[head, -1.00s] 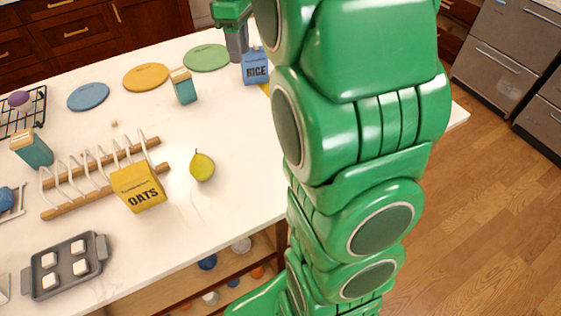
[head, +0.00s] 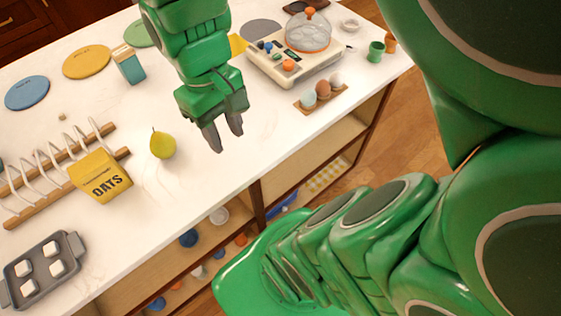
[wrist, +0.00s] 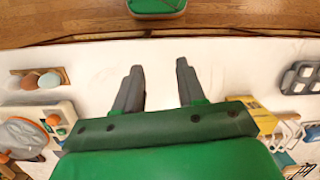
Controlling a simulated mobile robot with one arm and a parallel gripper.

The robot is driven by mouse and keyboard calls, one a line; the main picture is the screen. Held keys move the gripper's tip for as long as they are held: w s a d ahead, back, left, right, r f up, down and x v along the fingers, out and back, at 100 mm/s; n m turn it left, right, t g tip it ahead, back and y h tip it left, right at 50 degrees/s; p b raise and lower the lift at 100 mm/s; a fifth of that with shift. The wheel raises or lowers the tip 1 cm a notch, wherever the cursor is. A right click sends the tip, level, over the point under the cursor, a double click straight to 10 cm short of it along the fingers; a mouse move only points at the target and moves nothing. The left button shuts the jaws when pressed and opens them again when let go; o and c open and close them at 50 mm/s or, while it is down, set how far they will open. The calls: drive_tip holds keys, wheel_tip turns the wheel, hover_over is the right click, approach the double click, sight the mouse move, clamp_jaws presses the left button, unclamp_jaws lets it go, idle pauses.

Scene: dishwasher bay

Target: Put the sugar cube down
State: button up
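My gripper (head: 227,141) hangs over the white counter near its front edge, to the right of the pear. In the wrist view, its two grey fingers (wrist: 160,68) stand apart with nothing between them. A small beige cube (head: 62,116), which may be the sugar cube, lies on the counter behind the rack, far to the left of my gripper. Several white cubes sit in a grey tray (head: 15,292) at the front left; I cannot tell what they are. The tray also shows at the right of the wrist view (wrist: 300,78).
A pear (head: 163,145), a yellow oats box (head: 100,177) and a wooden rack (head: 22,213) stand left of my gripper. An egg holder (head: 322,99) and a cream appliance (head: 297,77) with a domed cover stand right. Bare counter lies below the gripper.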

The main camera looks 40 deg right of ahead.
drive_tip(key=s+f+m, duration=0.2)
drive_tip(key=s, duration=0.3)
drive_tip(key=shift+s, duration=0.35)
drive_tip(key=shift+f, duration=0.1)
drive_tip(key=shift+o, duration=0.6)
